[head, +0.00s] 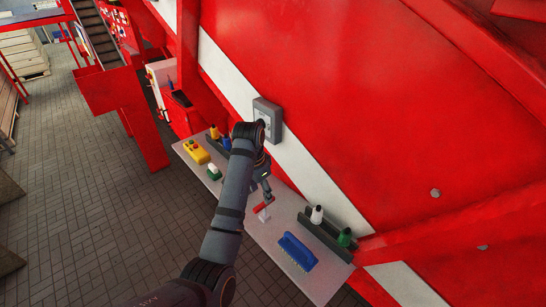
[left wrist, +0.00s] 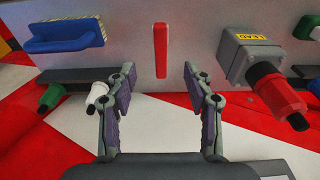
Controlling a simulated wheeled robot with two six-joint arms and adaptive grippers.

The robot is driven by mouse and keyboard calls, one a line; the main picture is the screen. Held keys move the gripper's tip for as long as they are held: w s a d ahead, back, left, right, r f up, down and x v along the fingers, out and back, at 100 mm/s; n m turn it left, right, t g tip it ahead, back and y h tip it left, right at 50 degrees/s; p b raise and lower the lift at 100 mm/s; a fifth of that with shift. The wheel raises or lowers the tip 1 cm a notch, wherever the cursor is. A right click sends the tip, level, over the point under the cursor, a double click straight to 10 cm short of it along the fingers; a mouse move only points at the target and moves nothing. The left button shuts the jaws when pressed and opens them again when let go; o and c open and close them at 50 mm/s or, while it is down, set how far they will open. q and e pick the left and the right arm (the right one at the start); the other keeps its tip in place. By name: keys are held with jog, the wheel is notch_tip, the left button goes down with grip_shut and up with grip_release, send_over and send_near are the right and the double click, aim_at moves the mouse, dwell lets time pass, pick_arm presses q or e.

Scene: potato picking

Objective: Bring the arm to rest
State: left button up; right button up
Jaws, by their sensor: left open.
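My left arm comes in from the bottom of the head view, and its left gripper (head: 264,192) is over the narrow grey shelf (head: 272,231) along the red wall. In the left wrist view the left gripper (left wrist: 159,72) has its two fingers spread wide, with nothing held between them. A red bar-shaped piece (left wrist: 160,45) shows beyond the fingertips, apart from both fingers. It also shows just below the gripper in the head view (head: 263,206), by a small white piece (head: 263,216). My right gripper is not in view.
A blue brush (head: 297,252), white bottle (head: 317,214), green bottle (head: 345,237) and yellow control (head: 196,152) are along the shelf. Open floor lies left.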

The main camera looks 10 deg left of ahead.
pick_arm(q)
jog(key=shift+s, duration=0.1)
jog(key=s+a+f+n+t, duration=0.1)
jog(key=s+a+f+n, duration=0.3)
jog(key=s+a+f, duration=0.45)
jog(key=s+a+f+n+t+y, duration=0.1)
jog(key=s+n+y, duration=0.1)
jog(key=s, duration=1.5)
jog(key=s+a+f+b, duration=0.15)
jog(key=f+b, duration=0.25)
jog(key=f, duration=1.3)
jog(key=s+a+f+b, duration=0.1)
jog(key=a+f+b, duration=0.15)
jog(key=f, duration=1.35)
jog(key=s+f+n+g+b, duration=0.1)
jog(key=s+f+b, duration=0.5)
jog(key=s+f, duration=1.2)
notch_tip(320, 180, down, 5)
jog(key=shift+s+a+r+g+b, duration=0.15)
jog(key=shift+s+g+b, duration=0.15)
jog(key=shift+s+g, duration=0.15)
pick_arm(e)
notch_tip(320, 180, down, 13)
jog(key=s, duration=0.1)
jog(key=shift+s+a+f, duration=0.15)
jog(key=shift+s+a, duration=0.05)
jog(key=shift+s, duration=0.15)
